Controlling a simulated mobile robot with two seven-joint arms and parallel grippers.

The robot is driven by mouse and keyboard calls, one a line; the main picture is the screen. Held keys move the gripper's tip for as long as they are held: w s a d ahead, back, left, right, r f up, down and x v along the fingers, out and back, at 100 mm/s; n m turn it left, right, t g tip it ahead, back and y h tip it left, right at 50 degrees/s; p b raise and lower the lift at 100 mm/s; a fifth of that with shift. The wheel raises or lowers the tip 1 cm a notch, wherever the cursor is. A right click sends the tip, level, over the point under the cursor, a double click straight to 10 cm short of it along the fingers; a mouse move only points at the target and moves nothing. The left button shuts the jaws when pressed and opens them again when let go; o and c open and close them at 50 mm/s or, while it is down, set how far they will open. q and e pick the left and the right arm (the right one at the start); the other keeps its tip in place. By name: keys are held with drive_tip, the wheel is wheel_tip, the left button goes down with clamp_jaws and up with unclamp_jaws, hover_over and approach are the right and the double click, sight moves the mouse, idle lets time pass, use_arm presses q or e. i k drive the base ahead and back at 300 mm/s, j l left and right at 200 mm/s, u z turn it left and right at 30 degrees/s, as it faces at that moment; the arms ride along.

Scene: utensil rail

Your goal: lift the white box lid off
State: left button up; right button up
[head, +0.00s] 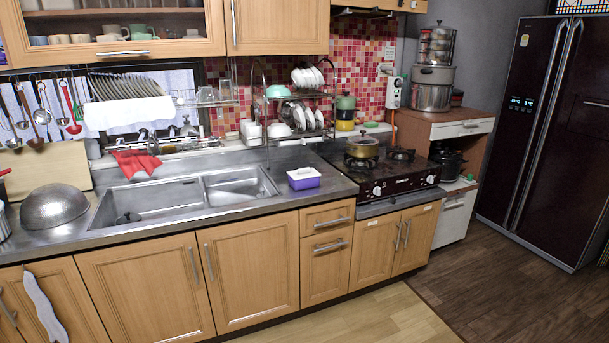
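A small purple box (304,184) sits on the metal counter, between the sink and the stove, near the counter's front edge. Its white lid (303,173) lies on top and covers it. Neither of my grippers shows in the head view.
The sink (180,204) is left of the box, with a red cloth (136,162) at its back edge. A gas stove (378,172) with a pot (362,147) is to the right. A dish rack (296,115) stands behind. The counter (322,196) right around the box is clear.

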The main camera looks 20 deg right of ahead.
sight(304, 173)
drive_tip(key=z, duration=0.6)
drive_tip(key=i+z, duration=0.2)
drive_tip(key=z, duration=0.15)
drive_tip(key=i+j+z, duration=0.15)
drive_tip(key=z, duration=0.25)
drive_tip(key=i+j+z, duration=0.2)
drive_tip(key=z, duration=0.15)
drive_tip(key=i+j+z, duration=0.25)
drive_tip(key=j, duration=0.15)
drive_tip(key=i+j+z, duration=0.2)
drive_tip(key=j, duration=0.2)
drive_tip(key=i+j, duration=0.2)
drive_tip(key=j, duration=0.15)
drive_tip(key=i+j, duration=0.15)
drive_tip(key=j, duration=0.2)
drive_tip(key=i+j+z, duration=0.1)
drive_tip(key=j, duration=0.3)
drive_tip(key=i+j, duration=0.25)
drive_tip(key=j, duration=0.1)
